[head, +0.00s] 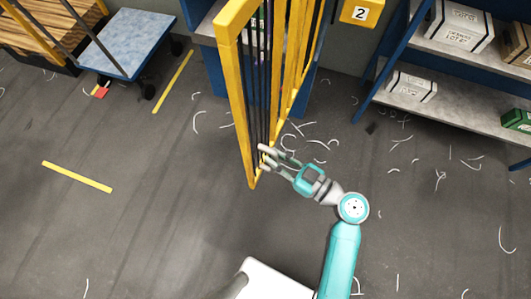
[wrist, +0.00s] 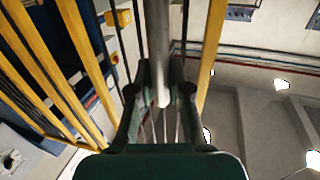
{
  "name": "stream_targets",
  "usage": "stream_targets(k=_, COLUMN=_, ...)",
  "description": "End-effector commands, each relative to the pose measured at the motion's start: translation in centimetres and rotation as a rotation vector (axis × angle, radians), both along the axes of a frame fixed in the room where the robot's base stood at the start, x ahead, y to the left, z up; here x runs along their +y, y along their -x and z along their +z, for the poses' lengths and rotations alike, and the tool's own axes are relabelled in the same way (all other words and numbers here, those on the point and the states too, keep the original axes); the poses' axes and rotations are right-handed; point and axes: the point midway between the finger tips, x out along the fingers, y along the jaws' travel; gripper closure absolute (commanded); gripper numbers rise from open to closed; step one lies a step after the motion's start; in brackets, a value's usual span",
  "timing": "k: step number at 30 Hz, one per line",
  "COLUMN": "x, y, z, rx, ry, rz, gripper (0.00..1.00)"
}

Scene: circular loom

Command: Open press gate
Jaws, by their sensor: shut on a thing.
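The yellow press gate (head: 236,95) with dark vertical bars stands at the upper middle of the head view, swung out toward me. Its yellow frame (wrist: 209,50) also shows in the wrist view. My gripper (head: 264,157) is at the lower part of the gate's near end. In the wrist view my gripper (wrist: 158,98) has its fingers on both sides of a grey upright bar (wrist: 158,40) and is shut on it. The bar's lower end shows between the fingers. In the head view the fingers partly hide the bar.
A cart with a blue-grey top (head: 128,42) stands at the upper left. A blue shelf (head: 388,62) with boxes stands at the right. A yellow sign (head: 360,13) reads 2. White scraps lie on the grey floor (head: 150,235), which is mostly open at the left.

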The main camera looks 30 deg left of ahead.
Motion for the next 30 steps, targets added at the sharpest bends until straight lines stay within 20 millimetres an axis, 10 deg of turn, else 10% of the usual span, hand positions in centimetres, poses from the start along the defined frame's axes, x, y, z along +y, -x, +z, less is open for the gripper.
stream_targets(k=19, x=-1.36, y=-0.73, z=0.38, rx=-0.011, ry=-0.004, rz=0.001, gripper=1.00)
stream_targets(k=20, x=-1.35, y=-0.72, z=0.38, rx=-0.011, ry=-0.004, rz=0.001, gripper=0.75)
stream_targets(k=22, x=-1.33, y=-0.69, z=0.40, rx=-0.011, ry=-0.005, rz=0.002, gripper=0.58)
stream_targets(k=30, x=-1.28, y=-0.40, z=0.27, rx=-0.008, ry=-0.004, rz=0.008, gripper=0.57)
